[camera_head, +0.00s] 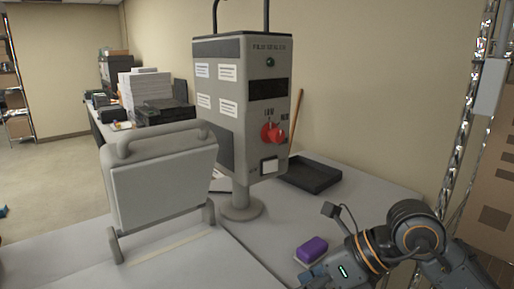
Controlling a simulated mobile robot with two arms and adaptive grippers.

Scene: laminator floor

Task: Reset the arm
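My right arm (412,232) comes in from the lower right and is folded low over the front of the grey table. Its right gripper (312,275) points left at the bottom edge of the view, partly cut off, and I cannot tell whether it is open or shut. A purple block (312,249) lies on the table just behind the gripper; I cannot tell whether they touch. My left gripper is not in view.
A grey film sealer (268,125) with a red knob (272,133) stands on a post on the grey table (378,192). A light grey hinged panel (165,182) stands left of it. A black tray (308,176) lies behind. Metal shelving (463,125) rises at right.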

